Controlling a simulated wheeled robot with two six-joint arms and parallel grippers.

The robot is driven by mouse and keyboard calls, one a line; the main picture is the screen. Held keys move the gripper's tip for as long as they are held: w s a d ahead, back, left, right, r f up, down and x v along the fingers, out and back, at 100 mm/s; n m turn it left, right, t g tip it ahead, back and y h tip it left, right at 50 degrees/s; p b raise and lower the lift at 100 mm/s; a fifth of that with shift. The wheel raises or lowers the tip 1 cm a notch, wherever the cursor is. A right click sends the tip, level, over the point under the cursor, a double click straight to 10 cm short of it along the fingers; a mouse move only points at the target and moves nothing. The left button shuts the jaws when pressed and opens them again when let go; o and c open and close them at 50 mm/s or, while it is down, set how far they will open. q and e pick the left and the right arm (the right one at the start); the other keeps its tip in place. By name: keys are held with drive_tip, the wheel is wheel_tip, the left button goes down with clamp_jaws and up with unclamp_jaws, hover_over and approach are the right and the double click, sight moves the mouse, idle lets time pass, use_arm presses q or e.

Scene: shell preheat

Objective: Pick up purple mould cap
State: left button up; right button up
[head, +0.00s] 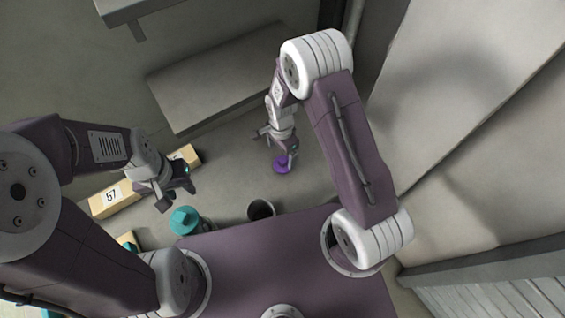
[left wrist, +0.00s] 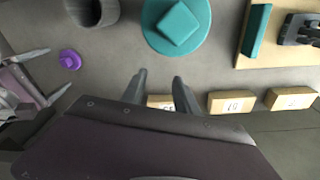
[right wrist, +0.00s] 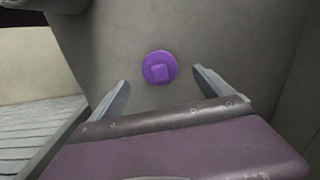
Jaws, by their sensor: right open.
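The purple mould cap (head: 282,164) is a round disc with a raised square knob, lying on the grey floor surface. It also shows in the left wrist view (left wrist: 70,60) and, seen from above, in the right wrist view (right wrist: 160,68). My right gripper (head: 279,146) is open above the cap. In the right wrist view its fingers (right wrist: 160,88) stand apart on either side of the cap, with nothing between them. My left gripper (head: 176,198) is away to the left, near the teal piece; its fingers (left wrist: 158,80) stand a little apart and empty.
A teal round piece with a square knob (left wrist: 176,28) and a dark cup (head: 261,210) stand near my base. Wooden blocks with number labels (head: 115,197) lie at the left. A grey raised slab (head: 215,85) is at the back. The floor around the cap is clear.

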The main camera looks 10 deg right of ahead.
sight(283, 160)
drive_tip(key=shift+s+f, duration=0.15)
drive_tip(key=shift+f, duration=0.55)
drive_tip(key=shift+s, duration=0.1)
drive_tip(key=shift+d+f+p, duration=0.1)
drive_tip(key=shift+f+p, duration=0.15)
drive_tip(key=shift+p, duration=0.3)
drive_tip(key=f, duration=0.1)
drive_tip(key=f+p, duration=0.1)
drive_tip(key=f, duration=0.2)
drive_tip(key=shift+w+d+p, duration=0.15)
drive_tip(key=shift+w+p, duration=0.15)
drive_tip(key=shift+p, duration=0.1)
drive_tip(key=shift+f, duration=0.45)
drive_tip(key=shift+r, duration=0.1)
drive_tip(key=shift+c, duration=0.9)
drive_tip(key=c, duration=1.3)
use_arm(q)
drive_tip(key=r, duration=0.3)
drive_tip(key=shift+s+r, duration=0.25)
use_arm(e)
drive_tip(key=shift+o, duration=0.2)
use_arm(q)
drive_tip(key=shift+f, duration=0.1)
